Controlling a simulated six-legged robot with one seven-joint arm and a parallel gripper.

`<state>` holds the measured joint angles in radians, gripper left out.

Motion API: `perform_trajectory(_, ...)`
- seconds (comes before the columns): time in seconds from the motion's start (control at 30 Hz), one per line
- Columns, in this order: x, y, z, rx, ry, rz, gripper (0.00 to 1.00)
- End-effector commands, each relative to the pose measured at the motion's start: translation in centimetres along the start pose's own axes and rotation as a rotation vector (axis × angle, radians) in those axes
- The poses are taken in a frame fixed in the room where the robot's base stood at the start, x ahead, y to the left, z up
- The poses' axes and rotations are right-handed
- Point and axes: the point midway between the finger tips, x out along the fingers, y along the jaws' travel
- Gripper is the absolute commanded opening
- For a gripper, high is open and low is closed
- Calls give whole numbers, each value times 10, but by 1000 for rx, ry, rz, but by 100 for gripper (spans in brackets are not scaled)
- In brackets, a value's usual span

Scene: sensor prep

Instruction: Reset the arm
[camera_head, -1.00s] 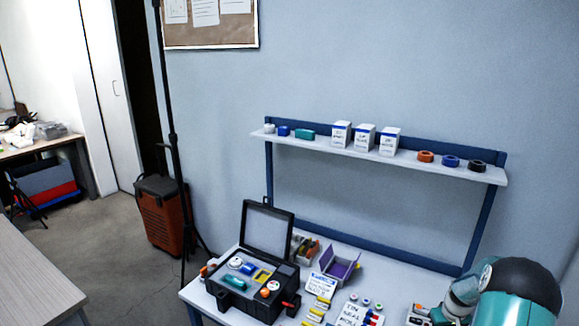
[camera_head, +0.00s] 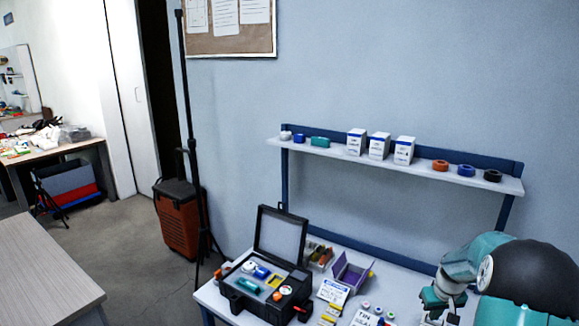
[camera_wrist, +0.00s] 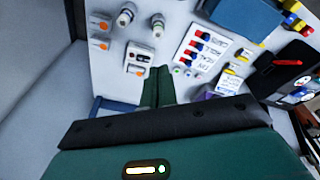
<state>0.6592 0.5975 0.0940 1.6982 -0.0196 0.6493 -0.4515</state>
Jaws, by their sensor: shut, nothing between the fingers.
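My teal arm (camera_head: 500,270) fills the lower right of the head view, folded near the right part of the workbench. In the wrist view, my gripper's green fingers (camera_wrist: 158,86) are together with nothing between them. In the head view my gripper (camera_head: 432,301) is partly cut off by the lower edge.
An open black case (camera_head: 262,287) with sensors stands on the bench, beside a purple open box (camera_head: 352,271). A wall shelf (camera_head: 430,172) with white boxes and tape rolls is behind. A red-capped marker card (camera_wrist: 202,50) lies near the fingers.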

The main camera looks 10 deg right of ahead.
Motion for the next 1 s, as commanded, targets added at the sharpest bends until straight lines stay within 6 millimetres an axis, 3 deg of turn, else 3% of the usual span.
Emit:
perform_trajectory(0.03,-25,-18,-4,-15,16,7,0)
perform_trajectory(0.23,-107,-81,4,-41,58,23,0)
perform_trajectory(0.5,-197,-161,44,-68,124,24,0)
perform_trajectory(0.8,-267,-231,117,-86,205,-4,0)
perform_trajectory(1.0,-293,-264,176,-97,257,-42,0)
